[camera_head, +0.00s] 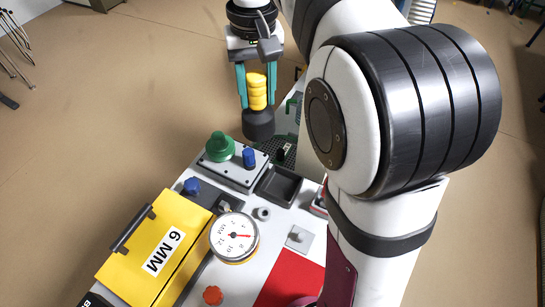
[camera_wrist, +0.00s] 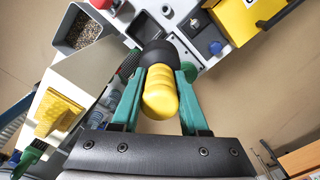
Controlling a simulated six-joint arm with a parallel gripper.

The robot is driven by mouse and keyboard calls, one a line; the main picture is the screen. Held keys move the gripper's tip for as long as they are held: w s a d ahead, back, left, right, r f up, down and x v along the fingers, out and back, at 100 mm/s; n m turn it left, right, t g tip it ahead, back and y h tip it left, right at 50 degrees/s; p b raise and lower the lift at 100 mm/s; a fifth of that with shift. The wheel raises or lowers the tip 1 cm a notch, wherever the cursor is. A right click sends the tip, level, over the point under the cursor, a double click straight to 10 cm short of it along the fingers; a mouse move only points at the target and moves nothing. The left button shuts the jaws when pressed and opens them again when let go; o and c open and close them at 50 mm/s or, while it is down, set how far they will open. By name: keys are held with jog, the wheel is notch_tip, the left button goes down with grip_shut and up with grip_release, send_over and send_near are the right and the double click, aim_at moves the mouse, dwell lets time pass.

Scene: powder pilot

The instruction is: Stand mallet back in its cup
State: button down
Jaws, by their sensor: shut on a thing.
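The mallet has a ribbed yellow handle (camera_head: 257,84) and a black head (camera_head: 258,124). It hangs about upright, handle up and head down, beyond the far end of the white worktop in the head view. My gripper (camera_head: 257,101) is shut on the handle, with a teal finger on each side. In the wrist view the mallet (camera_wrist: 160,98) sits between the fingers of my gripper (camera_wrist: 162,76), its dark head pointing away. A dark square open holder (camera_head: 279,186) on the worktop looks empty; I cannot tell whether it is the mallet's cup.
A green knob (camera_head: 219,146) and a blue knob (camera_head: 249,158) stand near the holder. A round dial gauge (camera_head: 234,236) and a yellow box (camera_head: 155,250) are nearer. The wrist view shows a bin of granules (camera_wrist: 65,22) and a yellow brush (camera_wrist: 60,113).

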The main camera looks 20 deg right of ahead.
jog(key=d+f+m, duration=0.2)
jog(key=f+m, duration=0.5)
jog(key=f, duration=0.2)
jog(key=s+d+f+m, duration=0.1)
jog(key=d+f+m, duration=0.1)
jog(key=f+m, duration=0.5)
jog(key=shift+s+d+f+m, duration=0.25)
jog(key=shift+d+f+m, duration=0.05)
jog(key=shift+f, duration=0.8)
jog(key=shift+f, duration=1.6)
jog(key=shift+f, duration=1.3)
jog(key=shift+c, duration=1.7)
grip_release()
